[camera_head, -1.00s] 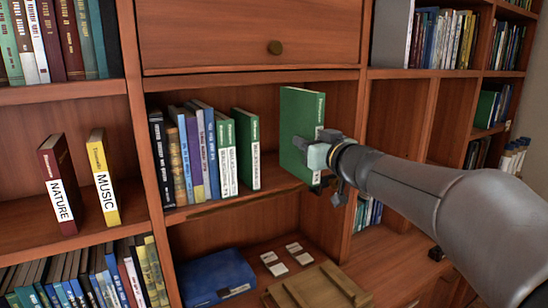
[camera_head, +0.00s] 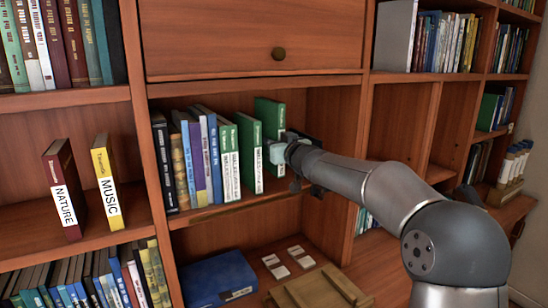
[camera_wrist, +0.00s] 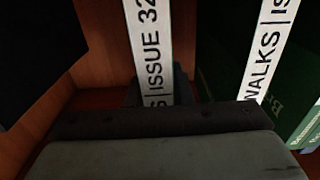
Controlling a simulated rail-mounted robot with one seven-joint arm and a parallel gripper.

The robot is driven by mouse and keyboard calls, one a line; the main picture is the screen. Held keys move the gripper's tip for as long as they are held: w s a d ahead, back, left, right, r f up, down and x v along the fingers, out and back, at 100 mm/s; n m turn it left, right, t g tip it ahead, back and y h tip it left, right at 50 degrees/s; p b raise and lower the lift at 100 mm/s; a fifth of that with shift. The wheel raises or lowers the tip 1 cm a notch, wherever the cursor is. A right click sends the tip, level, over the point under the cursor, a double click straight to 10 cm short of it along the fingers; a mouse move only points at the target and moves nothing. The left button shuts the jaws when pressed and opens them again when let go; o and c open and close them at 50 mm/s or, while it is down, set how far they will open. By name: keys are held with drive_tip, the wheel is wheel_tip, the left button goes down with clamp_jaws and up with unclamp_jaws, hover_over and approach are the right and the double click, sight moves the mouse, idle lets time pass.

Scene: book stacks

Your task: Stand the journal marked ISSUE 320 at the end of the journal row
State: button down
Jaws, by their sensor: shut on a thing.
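The green journal marked ISSUE 32, its last digit cut off (camera_wrist: 150,45), stands upright between my gripper's jaws. In the head view this journal (camera_head: 269,114) is just right of the last green journal (camera_head: 249,150) in the row. My gripper (camera_head: 279,153) is shut on its spine side and hides much of its lower part. I cannot tell whether its bottom rests on the shelf. In the wrist view, the neighbouring green journal's white label (camera_wrist: 268,45) reads WALKS, with a narrow gap between the two.
The row also holds another green journal (camera_head: 228,160) and several blue and dark books to the left. The shelf right of the held journal is empty up to the wooden upright (camera_head: 349,130).

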wheel_tip(320, 180, down, 2)
drive_tip(key=shift+f+b, duration=0.25)
drive_tip(key=shift+b, duration=0.05)
drive_tip(key=shift+w+a+f, duration=0.1)
drive_tip(key=shift+a+f, duration=0.05)
drive_tip(key=shift+f, duration=0.35)
drive_tip(key=shift+f, duration=0.2)
drive_tip(key=c, duration=1.3)
unclamp_jaws()
drive_tip(key=shift+r, duration=0.1)
drive_tip(key=b+v, duration=0.2)
drive_tip(key=v, duration=1)
